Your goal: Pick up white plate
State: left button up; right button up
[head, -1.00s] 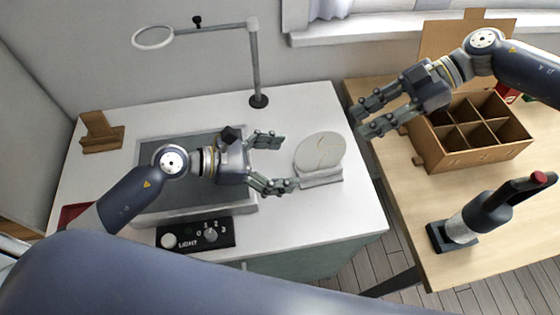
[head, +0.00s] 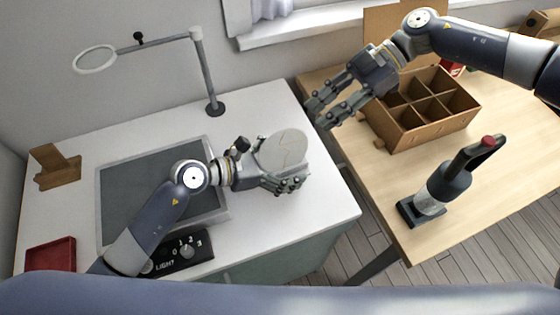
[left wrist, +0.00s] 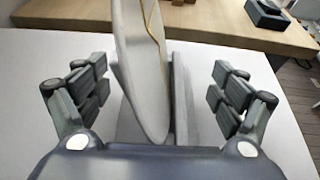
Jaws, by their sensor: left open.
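The white plate (head: 284,152) stands tilted on edge on a pale stand at the right side of the white table, with a thin gold seam across it. In the left wrist view the plate (left wrist: 140,65) is seen nearly edge-on, between the open fingers of my left gripper (left wrist: 160,95), with gaps on both sides. In the head view my left gripper (head: 272,168) is at the plate, one finger in front of it and the other partly hidden. The grey stand (left wrist: 183,95) shows beside the plate. My right gripper (head: 328,110) is open and empty above the wooden table's left edge.
A divided cardboard box (head: 425,105) and a handheld vacuum-like device (head: 445,190) are on the wooden table (head: 385,205). A lamp with a ring (head: 208,75), a grey-framed pad (head: 135,190), a light panel (head: 185,252), a red tray (head: 50,255) and a wooden stand (head: 55,168) are on the white table.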

pick_arm(q)
jog(key=shift+c, duration=0.5)
jog(key=c, duration=1.1)
jog(key=shift+c, duration=0.2)
pick_arm(e)
jog(key=n+h, duration=0.2)
jog(key=h, duration=0.3)
send_near(282, 129)
jog(key=shift+s+f+g, duration=0.3)
jog(key=shift+s+f, duration=0.7)
jog(key=shift+s, duration=0.15)
jog(key=a+r+m+t+h, duration=0.1)
jog(key=a+r+t+h, duration=0.1)
jog(key=a+r+h, duration=0.2)
pick_arm(q)
jog(key=shift+f, duration=0.1)
pick_arm(e)
jog(key=x, duration=0.3)
jog(key=w+x, duration=0.1)
jog(key=x, duration=0.7)
jog(key=shift+w+d+f, duration=0.15)
jog(key=shift+d+f, duration=0.15)
